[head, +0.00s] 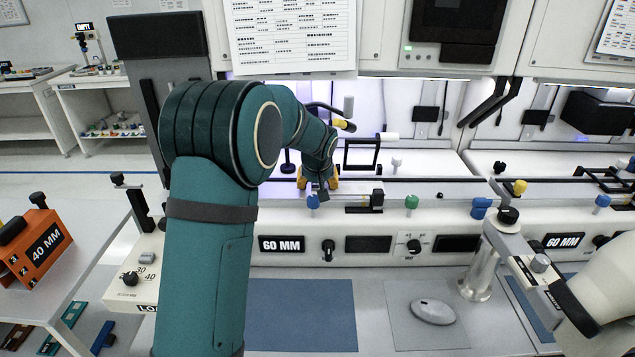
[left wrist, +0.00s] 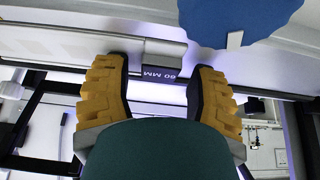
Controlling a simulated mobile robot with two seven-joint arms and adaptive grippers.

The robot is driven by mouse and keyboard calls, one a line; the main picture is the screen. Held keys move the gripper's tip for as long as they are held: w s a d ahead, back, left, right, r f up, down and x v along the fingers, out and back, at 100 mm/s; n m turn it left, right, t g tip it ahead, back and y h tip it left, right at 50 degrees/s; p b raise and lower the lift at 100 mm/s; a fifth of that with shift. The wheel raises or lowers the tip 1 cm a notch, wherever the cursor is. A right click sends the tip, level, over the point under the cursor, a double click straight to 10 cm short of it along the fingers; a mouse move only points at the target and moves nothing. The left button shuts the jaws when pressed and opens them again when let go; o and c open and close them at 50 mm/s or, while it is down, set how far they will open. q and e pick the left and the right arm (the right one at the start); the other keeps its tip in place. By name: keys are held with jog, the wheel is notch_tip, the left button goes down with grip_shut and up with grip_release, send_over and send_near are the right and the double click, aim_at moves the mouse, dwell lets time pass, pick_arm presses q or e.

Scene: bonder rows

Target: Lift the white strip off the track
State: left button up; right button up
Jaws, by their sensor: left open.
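My left gripper (head: 319,184) is over the front track of the middle machine, behind a blue knob (head: 312,202). In the left wrist view its two yellow fingers (left wrist: 162,72) stand apart, with nothing gripped. Between and beyond the fingertips are a pale bar (left wrist: 60,37) and a dark block marked 60 MM (left wrist: 160,73). A bright white band (left wrist: 155,94) crosses between the fingers; I cannot tell whether it is the white strip or lit machine surface. My own arm and gripper hide part of the track in the head view. My right gripper is not in view.
The blue knob looms close beside the fingers in the left wrist view (left wrist: 238,18). A green knob (head: 411,202) and a black block (head: 377,199) stand to the right along the track. An orange 40 MM box (head: 38,245) sits on the left table. A mouse (head: 432,311) lies in front.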

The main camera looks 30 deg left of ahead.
pick_arm(q)
jog(key=shift+o, duration=0.2)
grip_shut()
jog(key=shift+r, duration=0.1)
jog(key=shift+r+p, duration=1.75)
jog(key=shift+r, duration=0.7)
